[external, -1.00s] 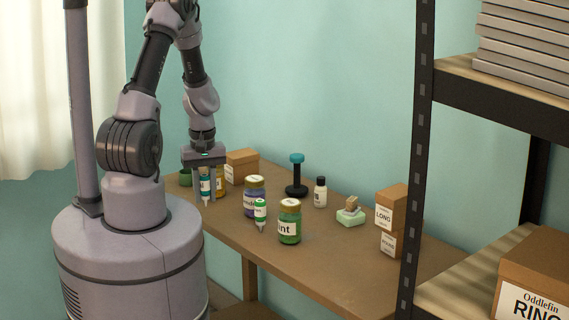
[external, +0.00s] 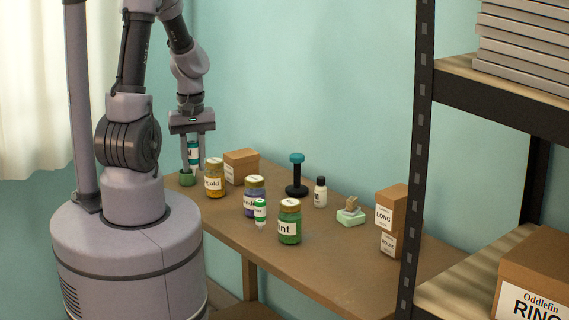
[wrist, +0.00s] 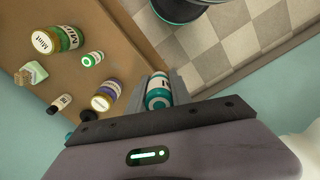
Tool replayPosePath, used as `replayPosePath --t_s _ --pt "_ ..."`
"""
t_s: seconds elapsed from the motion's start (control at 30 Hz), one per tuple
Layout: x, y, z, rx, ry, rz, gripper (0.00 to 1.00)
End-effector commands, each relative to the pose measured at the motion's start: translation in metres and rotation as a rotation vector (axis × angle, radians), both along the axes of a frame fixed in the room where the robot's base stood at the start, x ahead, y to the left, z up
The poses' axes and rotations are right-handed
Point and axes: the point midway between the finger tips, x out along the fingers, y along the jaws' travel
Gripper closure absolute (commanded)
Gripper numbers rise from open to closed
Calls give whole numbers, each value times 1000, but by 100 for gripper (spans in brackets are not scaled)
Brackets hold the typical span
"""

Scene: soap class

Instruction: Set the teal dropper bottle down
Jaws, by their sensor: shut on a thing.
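My gripper (external: 192,164) is shut on the teal dropper bottle (external: 193,152), which has a teal and white label. It holds the bottle roughly upright above the far left end of the table. The bottle also shows between the fingers in the wrist view (wrist: 158,93).
A yellow jar (external: 215,182) stands close to the right of the gripper, with a cardboard box (external: 241,166) behind it. A purple jar (external: 254,204), a green-labelled dropper bottle (external: 260,213) and a mint jar (external: 289,228) stand farther right. The table's front left is bare.

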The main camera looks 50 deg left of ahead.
Motion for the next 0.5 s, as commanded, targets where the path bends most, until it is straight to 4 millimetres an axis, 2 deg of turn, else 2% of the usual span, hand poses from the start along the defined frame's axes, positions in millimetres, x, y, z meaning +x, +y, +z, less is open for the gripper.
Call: replayPosePath --t_s 0.27,0.37,0.5 --pt "67 -8 6 0 1 -138 100" --pt "101 -18 8 0 1 -212 100" --pt "153 -42 8 -1 1 -328 100"
